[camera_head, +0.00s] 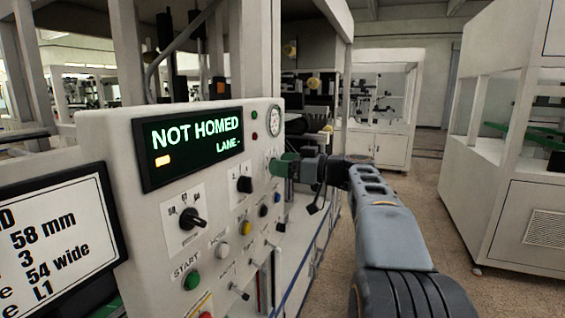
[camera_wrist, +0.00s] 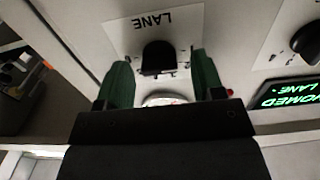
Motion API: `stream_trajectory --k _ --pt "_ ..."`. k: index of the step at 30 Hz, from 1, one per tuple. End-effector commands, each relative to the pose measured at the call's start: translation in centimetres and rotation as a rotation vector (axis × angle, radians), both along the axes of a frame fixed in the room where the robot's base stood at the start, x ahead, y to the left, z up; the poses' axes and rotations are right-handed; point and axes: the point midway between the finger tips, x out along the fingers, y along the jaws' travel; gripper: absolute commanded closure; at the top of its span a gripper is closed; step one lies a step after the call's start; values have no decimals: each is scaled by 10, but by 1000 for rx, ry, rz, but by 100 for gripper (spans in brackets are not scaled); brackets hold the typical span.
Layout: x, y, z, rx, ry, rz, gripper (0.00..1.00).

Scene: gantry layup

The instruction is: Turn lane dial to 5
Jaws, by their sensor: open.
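The lane dial (camera_wrist: 158,56) is a black knob below the upside-down word LANE on a white plate (camera_wrist: 120,35) in the wrist view. My gripper (camera_wrist: 161,76) is open, with one green finger on each side of the knob and narrow gaps showing. I cannot tell how far the fingertips reach along the knob. In the head view my gripper (camera_head: 276,167) is at the panel's right part, below the round gauge, and hides the lane dial. The dial's setting is not readable. The display (camera_head: 193,143) reads NOT HOMED and LANE with a dash.
Two other black dials stand left of my gripper, a large one (camera_head: 191,219) and a smaller one (camera_head: 244,184). The floor (camera_head: 425,225) to the right is clear.

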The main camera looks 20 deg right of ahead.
Motion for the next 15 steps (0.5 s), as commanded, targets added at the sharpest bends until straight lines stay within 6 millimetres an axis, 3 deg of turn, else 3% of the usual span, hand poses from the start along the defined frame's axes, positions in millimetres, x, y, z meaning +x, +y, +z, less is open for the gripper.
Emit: stream_trajectory --k 11,15 --pt "4 4 0 0 0 0 38" --pt "4 4 0 0 0 0 49"
